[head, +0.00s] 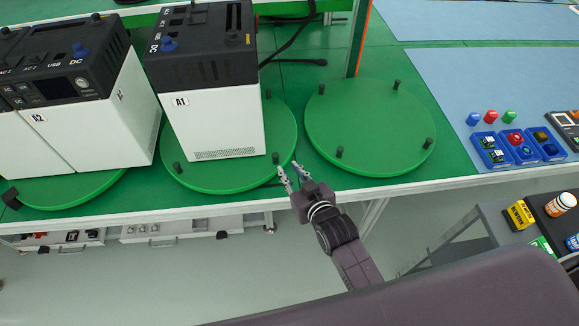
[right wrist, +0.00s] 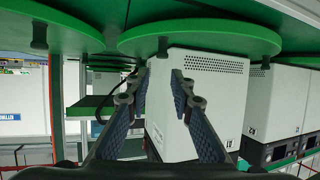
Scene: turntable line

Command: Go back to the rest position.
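My right gripper (head: 291,175) is at the front edge of the green table, near the front peg of the middle green turntable (head: 228,181). Its two fingers stand apart with nothing between them; in the right wrist view the gripper (right wrist: 160,86) is also open and empty. The white and black unit A1 (head: 213,120) stands on the middle turntable, just beyond the fingertips; it also shows in the right wrist view (right wrist: 208,110). I cannot tell whether a finger touches the turntable edge. My left gripper is not in view.
An empty turntable (head: 370,130) with several black pegs lies right of the gripper. Unit A2 (head: 80,130) stands on the left turntable. Blue bins (head: 515,143) sit on the right mat. A dark cart (head: 495,232) stands lower right. The floor (head: 170,285) before the table is mostly clear.

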